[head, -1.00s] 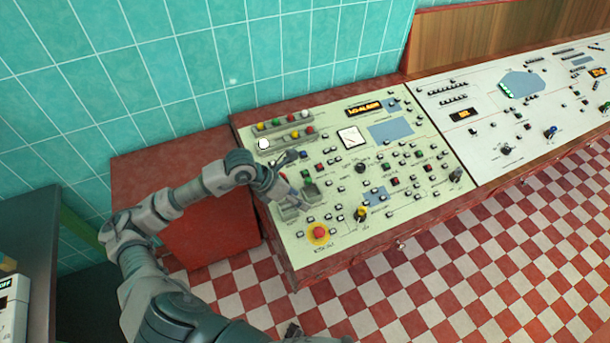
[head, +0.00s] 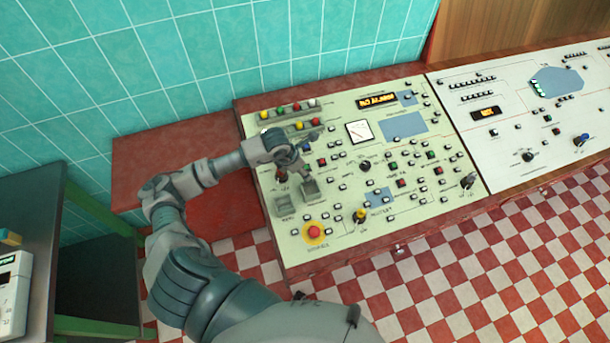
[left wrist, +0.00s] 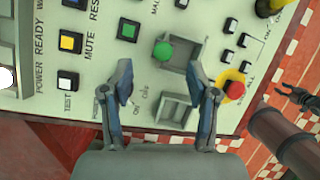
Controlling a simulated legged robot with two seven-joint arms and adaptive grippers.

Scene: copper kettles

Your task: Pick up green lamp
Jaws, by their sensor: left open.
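The green lamp (left wrist: 163,51) is a round green knob in the left wrist view. It shows at the left edge of a grey square socket (left wrist: 183,56); I cannot tell whether it rests in it. My left gripper (left wrist: 159,74) is open and empty, with its fingers on either side below the lamp in the picture. In the head view my left gripper (head: 297,170) is over the pale console panel and hides the lamp. A dark claw at the right edge of the left wrist view looks like my right gripper (left wrist: 293,97); its jaw state is unclear.
A second socket (left wrist: 175,112) is between the fingers. A red emergency button (left wrist: 234,90) is close on the right, with a green square button (left wrist: 128,30) upper left. Racks with coloured lamps (head: 296,107) stand at the console's back. A dark desk (head: 42,225) stands left.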

